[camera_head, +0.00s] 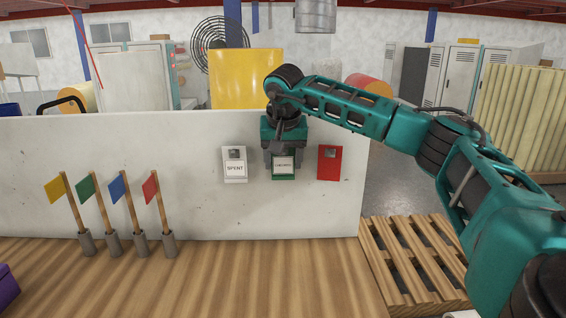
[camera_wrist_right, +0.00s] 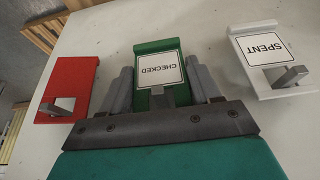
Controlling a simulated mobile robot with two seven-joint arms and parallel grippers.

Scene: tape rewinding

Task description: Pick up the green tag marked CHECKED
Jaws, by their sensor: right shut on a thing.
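The green tag marked CHECKED (camera_head: 283,168) is at the white wall panel in the head view, between a white tag and a red one. It shows upside down in the right wrist view (camera_wrist_right: 160,68). My right gripper (camera_head: 282,158) is at the green tag, with a finger at each side of it. In the right wrist view the fingers (camera_wrist_right: 163,92) are shut on the tag. Whether the tag still touches its hook or the panel is hidden. My left gripper is not in view.
The white SPENT tag (camera_head: 235,165) hangs left of the green tag and a red tag (camera_head: 329,162) right, both close. Yellow, green, blue and red flags (camera_head: 151,188) stand in grey holders on the wooden table (camera_head: 230,280). A pallet (camera_head: 415,260) lies at the right.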

